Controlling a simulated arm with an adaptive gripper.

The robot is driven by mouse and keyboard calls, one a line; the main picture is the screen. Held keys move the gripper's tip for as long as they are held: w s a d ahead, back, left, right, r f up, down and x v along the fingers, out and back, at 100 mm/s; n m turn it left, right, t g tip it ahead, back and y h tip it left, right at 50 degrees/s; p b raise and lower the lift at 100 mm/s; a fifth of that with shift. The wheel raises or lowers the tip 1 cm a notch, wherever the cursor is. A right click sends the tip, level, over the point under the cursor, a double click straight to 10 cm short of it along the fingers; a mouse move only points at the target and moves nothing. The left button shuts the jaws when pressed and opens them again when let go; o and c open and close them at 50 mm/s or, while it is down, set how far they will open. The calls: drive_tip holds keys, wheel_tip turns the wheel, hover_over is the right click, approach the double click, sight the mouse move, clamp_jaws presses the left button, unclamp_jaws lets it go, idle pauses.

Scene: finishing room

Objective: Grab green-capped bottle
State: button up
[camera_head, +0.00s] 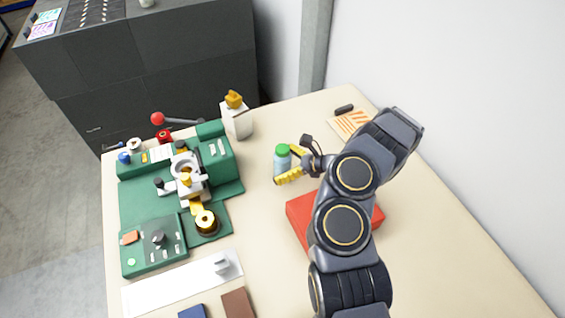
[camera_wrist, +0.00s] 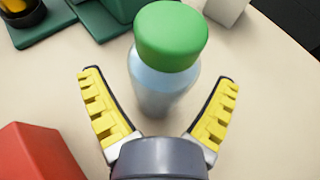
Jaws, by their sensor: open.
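The green-capped bottle (camera_head: 282,160) stands upright on the table, with a pale blue, translucent-looking body. In the wrist view the bottle (camera_wrist: 163,65) is in the upper middle, its green cap towards the camera. My gripper (camera_head: 290,164) is open, its yellow padded fingers on either side of the bottle's near side. In the wrist view the gripper (camera_wrist: 160,105) shows both fingers spread wide, with visible gaps between them and the bottle. The lower part of the bottle reaches between the fingers.
A red box (camera_head: 303,222) lies under my arm, near the gripper. A green machine (camera_head: 215,160) with a red-knobbed lever stands left of the bottle. A white bottle with a yellow top (camera_head: 236,120) stands behind. An orange-striped card (camera_head: 350,123) lies right. The table (camera_head: 440,245) is clear at the right.

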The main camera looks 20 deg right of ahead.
drive_tip(key=c, duration=1.2)
